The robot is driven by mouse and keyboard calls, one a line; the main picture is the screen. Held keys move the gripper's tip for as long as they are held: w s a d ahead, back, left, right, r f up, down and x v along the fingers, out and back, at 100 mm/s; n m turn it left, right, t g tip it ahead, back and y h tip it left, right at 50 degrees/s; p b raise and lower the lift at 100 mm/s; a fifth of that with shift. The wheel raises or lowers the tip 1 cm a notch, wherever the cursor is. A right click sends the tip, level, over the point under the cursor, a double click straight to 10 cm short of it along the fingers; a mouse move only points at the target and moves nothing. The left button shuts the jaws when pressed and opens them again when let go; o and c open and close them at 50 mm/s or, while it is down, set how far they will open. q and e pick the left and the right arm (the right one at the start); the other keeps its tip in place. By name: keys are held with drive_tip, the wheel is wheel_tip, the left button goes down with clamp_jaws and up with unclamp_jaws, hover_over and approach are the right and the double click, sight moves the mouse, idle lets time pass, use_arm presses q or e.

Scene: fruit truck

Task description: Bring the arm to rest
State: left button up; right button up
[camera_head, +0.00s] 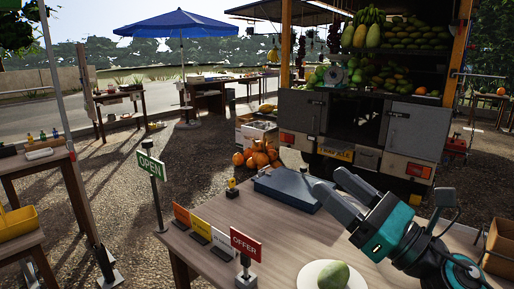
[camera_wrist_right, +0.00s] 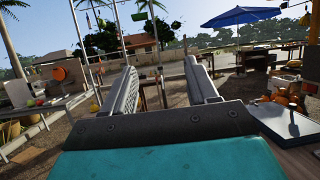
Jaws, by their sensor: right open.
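My right gripper (camera_head: 338,190) is above the right part of the wooden table (camera_head: 215,262) in the head view. Its two fingers point up and to the left, spread apart with nothing between them. In the right wrist view the open fingers (camera_wrist_right: 164,82) also show, with the teal gripper body below. A green mango (camera_head: 333,277) lies on a white plate (camera_head: 308,268) at the table's front, below and left of my right wrist, apart from the gripper. My left gripper is not in view.
A dark flat box (camera_head: 290,187) lies on the table behind the plate. A red OFFER sign (camera_head: 245,244) and several coloured cards (camera_head: 200,228) stand along the left edge. A green OPEN sign (camera_head: 151,166) stands left of the table. The fruit truck (camera_head: 345,125) is behind.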

drive_tip(key=s+d+f+m+g+h, duration=0.15)
drive_tip(key=d+f+m+h, duration=0.4)
drive_tip(key=m, duration=0.55)
drive_tip(key=s+d+f+m+h, duration=0.2)
drive_tip(key=f+m+h, duration=0.55)
drive_tip(key=m, duration=0.45)
drive_tip(key=s+d+f+m+h, duration=0.2)
drive_tip(key=d+f+m+h, duration=0.4)
drive_tip(key=m, duration=0.5)
drive_tip(key=s+a+f+m+g+y, duration=0.25)
drive_tip(key=s+f+m+g, duration=0.3)
drive_tip(key=s, duration=0.35)
drive_tip(key=s+a+f+m+g+y, duration=0.1)
drive_tip(key=s+a+f+m+g, duration=0.35)
drive_tip(key=s+f, duration=0.35)
drive_tip(key=w+a+f+n+t+y+b, duration=0.1)
drive_tip(key=w+f+t+b, duration=0.4)
drive_tip(key=f, duration=0.8)
drive_tip(key=shift+w+a+f+t, duration=0.2)
drive_tip(key=shift+w+a+t, duration=0.25)
drive_tip(key=shift+w+t, duration=0.4)
